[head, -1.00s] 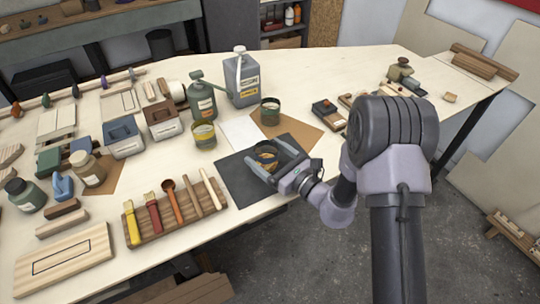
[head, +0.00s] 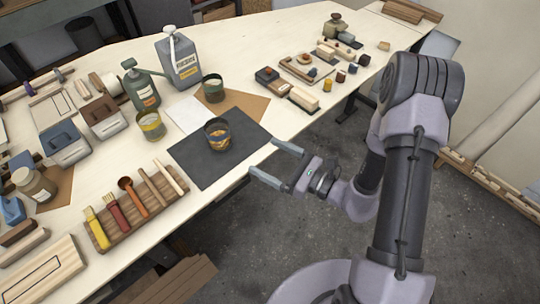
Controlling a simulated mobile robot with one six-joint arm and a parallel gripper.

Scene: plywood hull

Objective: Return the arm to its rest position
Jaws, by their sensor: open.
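My gripper (head: 268,162) is open and empty. It hangs just off the table's front edge, its two fingers pointing left toward the table. My arm (head: 370,180) is bent, with its elbow high at the right. A dark cup with an orange-yellow pattern (head: 218,135) stands upright on the black mat (head: 195,165), left of my gripper and apart from it.
The wooden table (head: 255,40) carries a brush rack (head: 137,215), a grey canister (head: 179,62), a green bottle (head: 141,88), two other cups and small blocks (head: 303,98). Open floor (head: 290,235) lies below my gripper.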

